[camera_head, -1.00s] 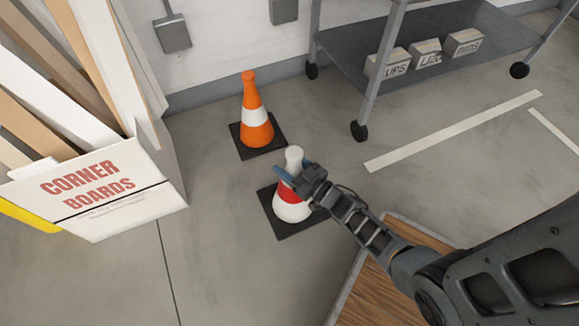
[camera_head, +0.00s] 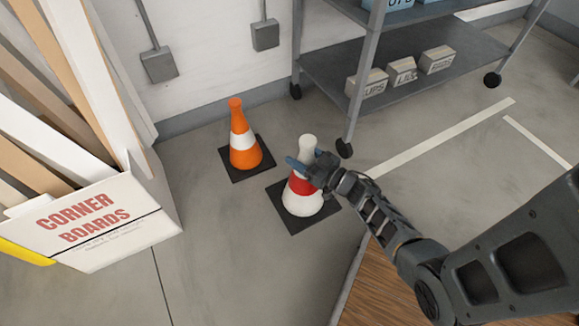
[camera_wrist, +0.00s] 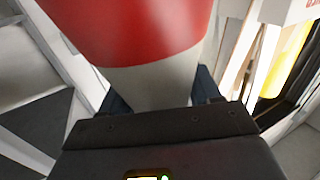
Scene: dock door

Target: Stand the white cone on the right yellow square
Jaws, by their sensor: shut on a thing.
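The white cone (camera_head: 303,204) has a red band, a white top and a square black base. It is upright in the head view. My gripper (camera_head: 308,168) is shut on its upper part, with blue fingers on either side of it. In the wrist view the cone's red band and pale section (camera_wrist: 160,85) fill the space between my fingers (camera_wrist: 162,98). I cannot tell how far the base is above the floor. No yellow square can be made out in either view.
An orange cone (camera_head: 243,150) with a white band stands behind and left. A corner boards box (camera_head: 110,230) is at left, beside something yellow (camera_head: 22,252). A grey wheeled shelf (camera_head: 410,75) stands behind right. White lines (camera_head: 440,140) mark the floor; a wooden surface (camera_head: 400,290) is at lower right.

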